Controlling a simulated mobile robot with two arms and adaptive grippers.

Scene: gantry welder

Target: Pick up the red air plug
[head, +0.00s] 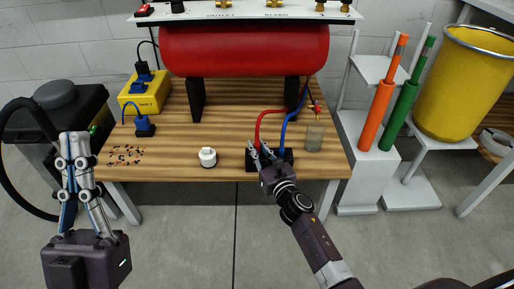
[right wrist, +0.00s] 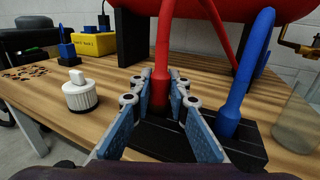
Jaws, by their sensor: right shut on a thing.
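The red air plug (right wrist: 161,85) stands upright in a black block (right wrist: 190,142) on the wooden table, with a red hose running up from it. The red hose also shows in the head view (head: 259,126). My right gripper (right wrist: 161,92) has its fingers on both sides of the red plug and is shut on it; the plug's lower end is partly hidden between the fingers. In the head view my right gripper (head: 263,155) covers part of the block. My left gripper (head: 73,147) is left of the table, away from the plug; its finger gap is unclear.
A blue plug (right wrist: 231,112) stands in the same block, close to the right of the fingers. A glass jar (head: 314,137) is right of the block, a white cap-like part (head: 208,154) left. A red tank (head: 244,50) stands behind. The table between the white part and block is clear.

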